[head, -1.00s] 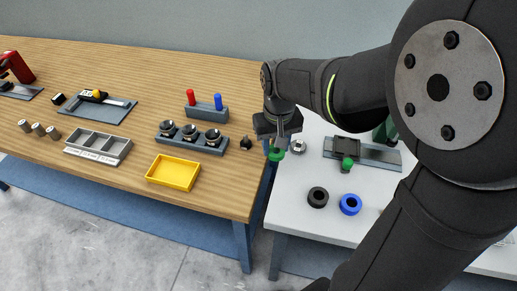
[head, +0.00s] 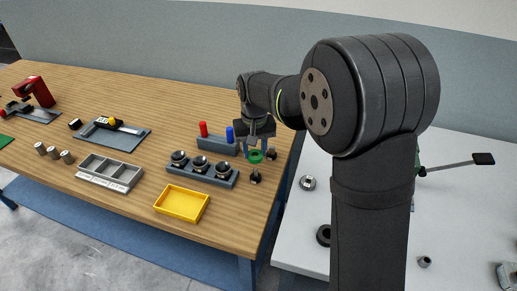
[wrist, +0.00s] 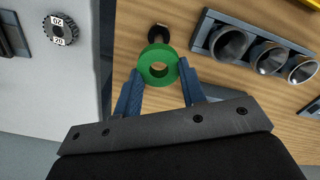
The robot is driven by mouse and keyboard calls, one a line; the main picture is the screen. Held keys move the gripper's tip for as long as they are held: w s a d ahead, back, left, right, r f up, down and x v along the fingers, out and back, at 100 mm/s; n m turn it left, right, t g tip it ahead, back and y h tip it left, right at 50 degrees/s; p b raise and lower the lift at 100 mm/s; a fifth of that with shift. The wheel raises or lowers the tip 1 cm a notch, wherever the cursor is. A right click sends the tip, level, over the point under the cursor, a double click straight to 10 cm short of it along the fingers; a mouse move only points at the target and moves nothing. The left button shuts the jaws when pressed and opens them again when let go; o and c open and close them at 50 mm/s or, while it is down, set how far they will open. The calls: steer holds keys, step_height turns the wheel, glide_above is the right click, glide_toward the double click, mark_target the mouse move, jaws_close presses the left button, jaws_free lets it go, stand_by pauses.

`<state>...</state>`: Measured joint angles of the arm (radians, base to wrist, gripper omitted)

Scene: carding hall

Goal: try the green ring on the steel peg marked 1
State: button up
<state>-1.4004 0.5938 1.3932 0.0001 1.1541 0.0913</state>
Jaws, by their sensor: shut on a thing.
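My gripper (head: 256,148) is shut on the green ring (head: 255,156) and holds it over the right end of the wooden table. In the wrist view, the green ring (wrist: 158,65) sits between the tips of the blue fingers, its hole showing. A small dark post (wrist: 158,33) stands just beyond the ring in that view, partly covered by it. In the head view, small dark posts (head: 255,178) show near the ring. Three short steel cylinders (head: 53,153) stand at the left. I cannot read a mark 1 on any of these.
A grey block with three dark cups (head: 189,170) lies left of the ring, with a yellow tray (head: 169,205) in front. A holder (head: 211,144) with red and blue pegs stands behind. The white table (head: 300,252) is at right, with a black ring (head: 322,235) partly hidden by my arm.

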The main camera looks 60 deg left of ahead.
steer(key=shift+f, duration=2.1)
steer(key=shift+f, duration=1.4)
stand_by(0.7)
steer(key=shift+r, duration=0.1)
stand_by(0.7)
steer(key=shift+r, duration=2.8)
